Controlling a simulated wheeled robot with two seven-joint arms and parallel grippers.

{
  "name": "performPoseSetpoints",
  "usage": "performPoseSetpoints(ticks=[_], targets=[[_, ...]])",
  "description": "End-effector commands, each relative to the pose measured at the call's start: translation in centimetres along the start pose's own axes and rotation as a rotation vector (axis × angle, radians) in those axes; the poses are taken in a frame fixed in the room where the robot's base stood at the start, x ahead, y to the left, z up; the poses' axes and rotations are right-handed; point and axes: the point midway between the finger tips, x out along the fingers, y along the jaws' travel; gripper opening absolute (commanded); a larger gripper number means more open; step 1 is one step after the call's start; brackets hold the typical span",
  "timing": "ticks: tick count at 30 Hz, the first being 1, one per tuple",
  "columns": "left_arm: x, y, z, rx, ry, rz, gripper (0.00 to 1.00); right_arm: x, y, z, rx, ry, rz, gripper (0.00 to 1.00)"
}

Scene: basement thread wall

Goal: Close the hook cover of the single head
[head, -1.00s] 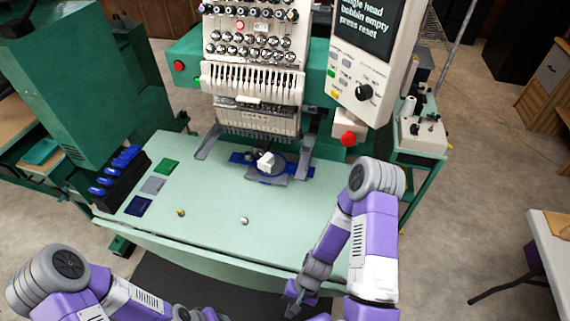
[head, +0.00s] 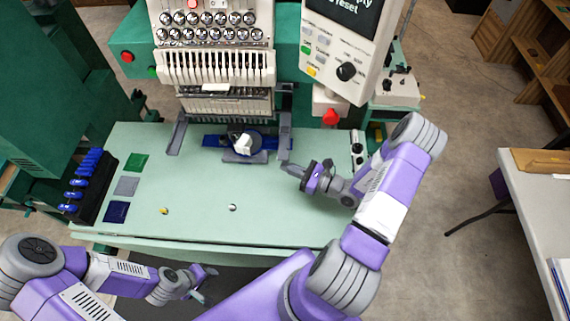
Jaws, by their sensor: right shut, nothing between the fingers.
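The single head (head: 215,68) is a white embroidery head with several needles above the mint-green table. Below it is the hook area (head: 243,145), with a white part on a dark round piece. A grey plate (head: 245,157) sticks out at its front; I cannot tell for sure whether this is the hook cover, nor how far it is open. My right gripper (head: 288,169) is shut and empty, over the table to the right of the hook area and apart from it. My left gripper (head: 208,284) is open and empty, in front of the table's front edge.
A control panel (head: 347,45) hangs at the upper right, with a red button (head: 330,117) below it. A black rack of blue spools (head: 88,185) stands at the table's left beside coloured squares. A yellow piece (head: 164,211) and a silver piece (head: 232,208) lie at the front.

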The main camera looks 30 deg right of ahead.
Motion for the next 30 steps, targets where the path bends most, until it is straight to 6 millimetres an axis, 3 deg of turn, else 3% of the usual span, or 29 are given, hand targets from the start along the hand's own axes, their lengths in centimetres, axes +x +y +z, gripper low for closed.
performPoseSetpoints(ticks=[9, 15, 21, 30], targets=[[0.2, -0.1, 0.0, 0.0, 0.0, 0.0, 0.38, 7.0, 0.2, 0.0, -0.001, -0.001, 0.007, 0.0], [0.3, -0.1, 0.0, 0.0, 0.0, 0.0, 0.38, 9.9, 0.2, -0.1, -0.001, 0.002, 0.006, 0.0], [0.4, -0.1, 0.0, 0.0, 0.0, 0.0, 0.38, 11.1, 0.1, -0.1, -0.001, 0.002, 0.005, 0.0], [0.3, -0.1, 0.0, 0.0, 0.0, 0.0, 0.38, 11.1, 0.1, -0.1, 0.0, 0.003, 0.005, 0.0]])
